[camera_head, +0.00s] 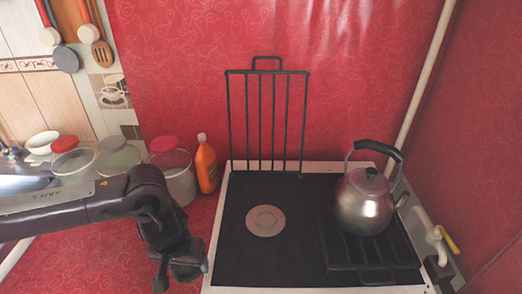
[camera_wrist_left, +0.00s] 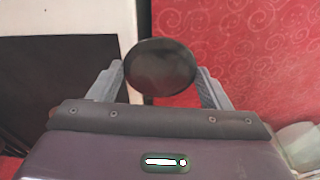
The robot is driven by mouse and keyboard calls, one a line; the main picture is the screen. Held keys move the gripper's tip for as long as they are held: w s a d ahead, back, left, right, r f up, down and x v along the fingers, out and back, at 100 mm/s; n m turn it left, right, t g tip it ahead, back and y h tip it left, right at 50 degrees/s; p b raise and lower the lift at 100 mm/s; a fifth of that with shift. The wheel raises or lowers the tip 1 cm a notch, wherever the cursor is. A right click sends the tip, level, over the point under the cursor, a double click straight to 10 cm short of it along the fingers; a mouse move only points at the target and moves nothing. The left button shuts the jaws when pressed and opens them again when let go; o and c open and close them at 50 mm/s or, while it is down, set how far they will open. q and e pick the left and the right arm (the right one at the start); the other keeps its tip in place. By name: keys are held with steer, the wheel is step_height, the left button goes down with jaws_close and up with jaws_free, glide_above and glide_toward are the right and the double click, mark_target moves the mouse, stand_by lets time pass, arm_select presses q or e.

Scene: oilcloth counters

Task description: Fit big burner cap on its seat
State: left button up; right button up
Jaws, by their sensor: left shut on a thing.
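My left gripper (camera_head: 174,279) is over the red oilcloth, just left of the stove's white edge. In the left wrist view its fingers (camera_wrist_left: 159,72) are shut on a dark round disc, the big burner cap (camera_wrist_left: 160,62), seen face on between the fingertips. In the head view I cannot make out the cap. The pale round burner seat (camera_head: 265,220) is bare on the black stove top (camera_head: 240,262), to the right of and apart from my gripper. My right gripper is not in view.
A wire grate (camera_head: 267,72) stands raised at the back of the stove. A steel kettle (camera_head: 362,203) sits on the right grate (camera_head: 375,275). An orange bottle (camera_head: 206,166) and lidded containers (camera_head: 180,179) stand behind my left arm. The stove's left half is clear.

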arm_select(q)
steer(key=w+r+b, duration=0.6)
steer(key=w+r, duration=0.3)
steer(key=r, duration=0.5)
steer(key=shift+a+r+n+b, duration=0.3)
steer(key=shift+b, duration=0.1)
steer(key=shift+w, duration=0.1)
